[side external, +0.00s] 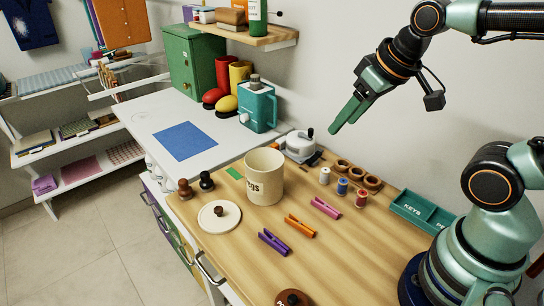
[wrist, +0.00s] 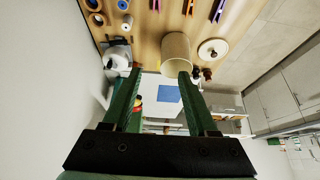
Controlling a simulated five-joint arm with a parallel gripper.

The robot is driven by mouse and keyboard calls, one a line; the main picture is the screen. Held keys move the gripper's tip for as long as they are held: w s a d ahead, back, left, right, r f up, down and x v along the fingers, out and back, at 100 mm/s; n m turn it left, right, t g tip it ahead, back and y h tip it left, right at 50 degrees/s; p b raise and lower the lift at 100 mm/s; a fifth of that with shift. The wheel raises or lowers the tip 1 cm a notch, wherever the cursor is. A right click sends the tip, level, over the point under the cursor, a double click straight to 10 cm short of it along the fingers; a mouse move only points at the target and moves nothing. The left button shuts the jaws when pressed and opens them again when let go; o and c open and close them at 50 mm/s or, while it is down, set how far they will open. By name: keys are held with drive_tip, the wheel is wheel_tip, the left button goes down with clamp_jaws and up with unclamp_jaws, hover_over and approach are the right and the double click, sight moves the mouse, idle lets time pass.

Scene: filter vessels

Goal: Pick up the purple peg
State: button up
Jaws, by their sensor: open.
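The purple peg (side external: 273,241) lies on the wooden worktop, in front of the cream PEGS pot and left of an orange peg (side external: 300,226) and a pink peg (side external: 326,207). In the wrist view the purple peg (wrist: 217,11) shows at the top, partly cut off by the frame edge. My gripper (side external: 343,130) is high above the worktop, up and to the right of the pot, well apart from the purple peg. In the wrist view my gripper (wrist: 158,80) has its two green fingers spread wide with nothing held between them.
The PEGS pot (side external: 264,176) stands upright, its lid (side external: 219,216) beside it. Two dark stoppers, thread spools (side external: 342,186), wooden rings (side external: 358,174) and a teal KEYS tray (side external: 425,212) are around. A shelf (side external: 250,38) juts from the wall. The air around my gripper is clear.

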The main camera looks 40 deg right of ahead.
drive_tip(key=w+a+f+g, duration=0.35)
drive_tip(key=a+f, duration=0.25)
drive_tip(key=a, duration=0.3)
drive_tip(key=g, duration=0.2)
approach(272, 239)
wheel_tip(272, 239, down, 3)
drive_tip(key=shift+s+r+n, duration=0.15)
drive_tip(key=shift+r+n, duration=0.05)
drive_tip(key=shift+n, duration=0.2)
drive_tip(key=shift+w+f, duration=0.1)
drive_tip(key=shift+f, duration=1.35)
drive_tip(key=shift+w+f, duration=0.15)
drive_tip(key=shift+f, duration=1.35)
drive_tip(key=shift+c, duration=0.3)
clamp_jaws()
